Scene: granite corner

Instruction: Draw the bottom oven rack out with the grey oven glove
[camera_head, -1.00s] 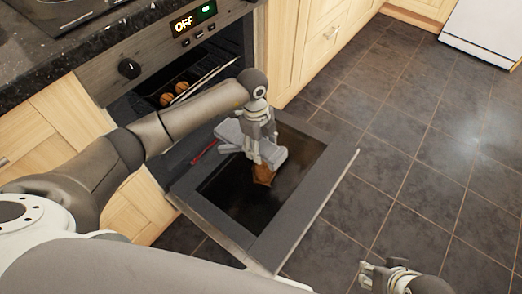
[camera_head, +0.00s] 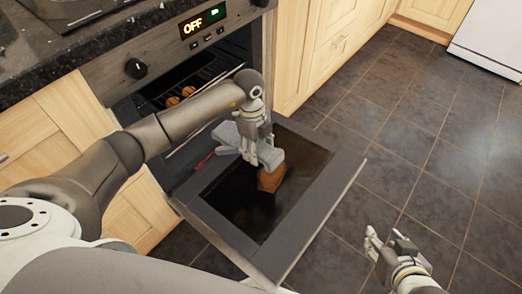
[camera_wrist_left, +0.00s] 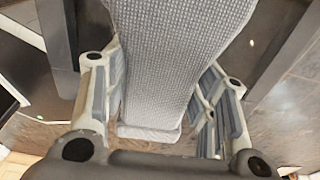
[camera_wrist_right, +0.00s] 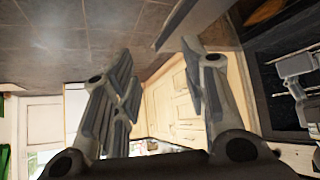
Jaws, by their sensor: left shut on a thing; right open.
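The grey oven glove (camera_head: 228,132) is held in my left gripper (camera_head: 262,155) above the open oven door (camera_head: 325,195). In the left wrist view the glove (camera_wrist_left: 180,60) lies between the fingers of my left gripper (camera_wrist_left: 165,110). A wire rack (camera_head: 205,78) with several round brown items (camera_head: 173,100) shows inside the oven cavity. The lower part of the cavity is hidden by my left arm, so I cannot tell where the bottom rack sits. My right gripper (camera_head: 385,246) is open and empty, beyond the door's outer edge; its fingers (camera_wrist_right: 160,90) are spread.
A brown block-like item (camera_head: 271,178) is at the door's inner glass, just below my left gripper. A thin red item (camera_head: 207,160) is near the door's hinge side. Wooden cupboards (camera_head: 325,45) flank the oven. The tiled floor (camera_head: 430,140) on the right is clear.

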